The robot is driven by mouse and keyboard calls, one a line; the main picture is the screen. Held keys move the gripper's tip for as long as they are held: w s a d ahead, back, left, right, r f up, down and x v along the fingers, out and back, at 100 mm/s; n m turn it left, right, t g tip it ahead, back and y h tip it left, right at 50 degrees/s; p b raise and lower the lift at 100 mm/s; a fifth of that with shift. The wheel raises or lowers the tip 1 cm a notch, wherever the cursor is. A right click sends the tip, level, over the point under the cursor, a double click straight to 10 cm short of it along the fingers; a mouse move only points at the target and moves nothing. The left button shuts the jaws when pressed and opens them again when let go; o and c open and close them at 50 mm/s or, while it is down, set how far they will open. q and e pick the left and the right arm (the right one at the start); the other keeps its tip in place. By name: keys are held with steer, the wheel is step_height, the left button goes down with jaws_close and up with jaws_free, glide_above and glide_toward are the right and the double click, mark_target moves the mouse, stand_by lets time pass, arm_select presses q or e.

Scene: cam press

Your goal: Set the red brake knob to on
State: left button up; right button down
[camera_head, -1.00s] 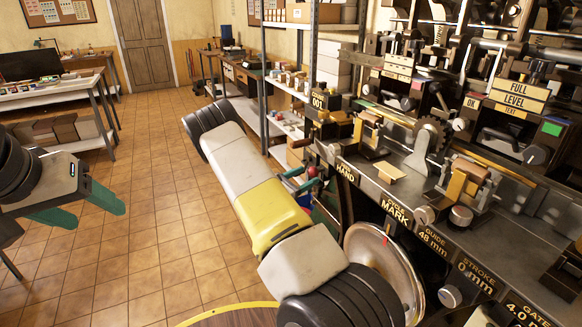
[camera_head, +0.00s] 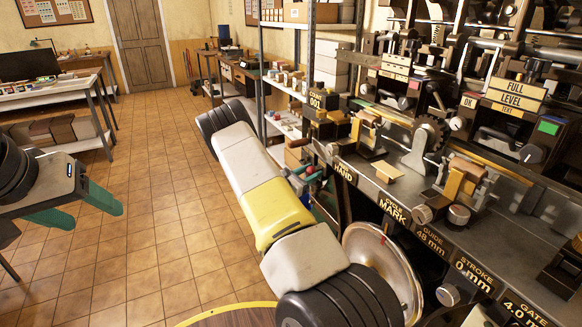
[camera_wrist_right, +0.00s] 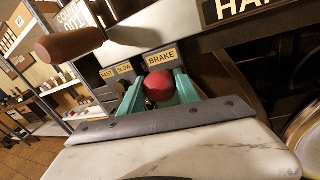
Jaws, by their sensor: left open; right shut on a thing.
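The red brake knob (camera_wrist_right: 160,86) is a round red ball just below the yellow BRAKE label (camera_wrist_right: 161,57) in the right wrist view. The green fingers of my right gripper (camera_wrist_right: 161,84) stand on either side of it and are shut on it. In the head view the knob (camera_head: 308,169) is a small red spot at the left end of the press, beside my right arm, which hides most of that gripper. My left gripper (camera_head: 98,213) is open and empty over the floor at the left, far from the press.
FAST (camera_wrist_right: 107,73) and SLOW (camera_wrist_right: 124,68) labels sit left of BRAKE. A brown handle (camera_wrist_right: 70,44) sticks out above them. The press (camera_head: 440,190) fills the right side, with a large metal disc (camera_head: 372,258) below its front. Metal shelves (camera_head: 286,100) stand behind. The tiled floor at left is open.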

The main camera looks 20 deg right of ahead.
steer(key=shift+s+a, duration=0.1)
steer(key=shift+a, duration=1.9)
steer(key=shift+f, duration=0.1)
steer(key=c, duration=0.9)
jaws_free()
steer(key=shift+a, duration=0.1)
steer(key=shift+o, duration=0.2)
steer(key=v, duration=0.7)
steer(key=shift+s+a, duration=0.2)
steer(key=shift+a, duration=0.15)
